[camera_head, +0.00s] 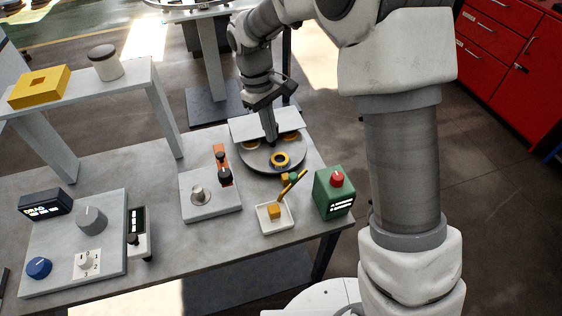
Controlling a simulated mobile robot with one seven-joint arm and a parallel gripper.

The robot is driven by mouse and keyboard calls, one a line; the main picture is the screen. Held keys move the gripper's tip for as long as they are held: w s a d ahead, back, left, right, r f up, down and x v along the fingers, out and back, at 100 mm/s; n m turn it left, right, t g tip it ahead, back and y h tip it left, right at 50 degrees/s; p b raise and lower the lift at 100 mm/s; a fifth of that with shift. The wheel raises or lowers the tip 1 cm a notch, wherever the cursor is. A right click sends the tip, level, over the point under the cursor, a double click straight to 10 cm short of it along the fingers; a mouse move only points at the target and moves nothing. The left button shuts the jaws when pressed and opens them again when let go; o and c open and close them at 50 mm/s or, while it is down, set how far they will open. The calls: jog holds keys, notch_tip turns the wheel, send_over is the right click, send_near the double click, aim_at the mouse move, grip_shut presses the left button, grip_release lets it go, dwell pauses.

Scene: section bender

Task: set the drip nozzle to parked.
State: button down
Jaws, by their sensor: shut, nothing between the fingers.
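My gripper (272,137) is shut and empty. It points down over the back part of the round grey plate (258,164); whether it touches the plate cannot be told. Nothing in view is labelled as the drip nozzle.
A green box (334,199) with a red knob (337,179) stands right of the tray. An orange piece with a dark lever knob (225,176) and a grey base (212,206) stand left. A panel with knobs (90,219) lies far left. A raised shelf (128,88) stands behind.

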aim_at(293, 183)
jog(key=f, duration=0.1)
jog(key=a+f, duration=0.1)
jog(key=w+f, duration=0.1)
jog(key=shift+a+n+g, duration=0.3)
jog(key=shift+a, duration=0.1)
jog(key=s+d+f+p, duration=0.1)
jog(key=s+d+f, duration=0.1)
jog(key=f, duration=0.3)
jog(key=s+d+f+p, duration=0.1)
jog(key=s+d+f, duration=0.1)
jog(key=f, duration=0.3)
jog(key=shift+s+d+f, duration=0.15)
jog(key=shift+d+f, duration=0.15)
jog(key=shift+d, duration=0.05)
